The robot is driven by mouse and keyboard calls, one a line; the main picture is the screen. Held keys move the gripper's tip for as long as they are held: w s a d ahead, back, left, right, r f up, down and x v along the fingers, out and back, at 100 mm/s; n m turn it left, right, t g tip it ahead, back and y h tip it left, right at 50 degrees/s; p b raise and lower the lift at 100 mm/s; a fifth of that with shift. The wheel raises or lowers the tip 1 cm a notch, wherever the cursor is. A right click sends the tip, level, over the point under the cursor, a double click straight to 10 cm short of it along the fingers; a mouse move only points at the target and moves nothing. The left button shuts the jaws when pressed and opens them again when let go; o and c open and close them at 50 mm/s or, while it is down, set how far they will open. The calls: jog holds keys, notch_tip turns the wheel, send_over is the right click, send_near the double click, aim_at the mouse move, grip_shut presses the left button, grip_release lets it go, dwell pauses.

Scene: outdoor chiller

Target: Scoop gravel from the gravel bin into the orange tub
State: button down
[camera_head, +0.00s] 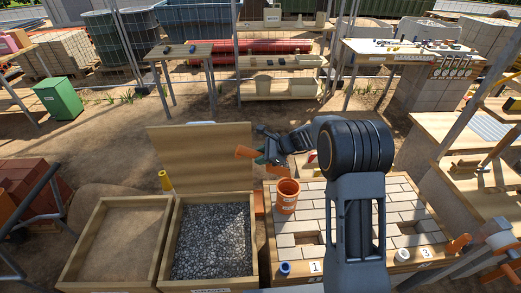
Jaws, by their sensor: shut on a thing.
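The gravel bin (165,262) is a wooden box full of grey gravel (212,238), with an upright wooden board behind it. The orange tub (287,197) stands upright on the paved table to the right of the bin; I cannot see to its bottom. My gripper (268,146) is above and behind the tub, beyond the bin's right rear corner. It is shut on an orange-handled tool (246,152), seemingly the scoop. The tool's far part is small and partly hidden, so I cannot tell whether it carries gravel.
A sand bin (80,240) adjoins the gravel bin on the left, with a yellow cone (165,181) behind. The paved table (400,205) has open recesses, a blue-topped cup (285,268) and a white cup (402,255). A wooden bench (440,128) stands at right.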

jog(key=shift+d+f+y+b, duration=0.5)
jog(key=shift+d+y+b, duration=0.2)
jog(key=shift+b, duration=0.55)
jog(key=shift+d+f+y+b, duration=0.5)
jog(key=shift+d+y+b, duration=0.15)
jog(key=shift+b, duration=0.55)
jog(key=d+y+b, duration=0.1)
jog(key=d+m+y+b, duration=0.1)
jog(key=d+y, duration=0.1)
jog(key=shift+d+r+t, duration=0.2)
jog(key=shift+d+t, duration=0.05)
jog(key=shift+t, duration=0.15)
jog(key=shift+s+d+r+t+y+b, duration=0.1)
jog(key=shift+d+r+t+y+b, duration=0.15)
jog(key=shift+d+y, duration=0.5)
jog(key=shift+d+r+t+y+b, duration=0.2)
jog(key=shift+d+y, duration=0.3)
jog(key=shift+d, duration=0.3)
notch_tip(320, 180, up, 7)
jog(key=n+g+h+p, duration=0.1)
jog(key=h+p, duration=0.6)
jog(key=p, duration=0.4)
jog(key=shift+h+p, duration=0.35)
jog(key=shift+h, duration=0.05)
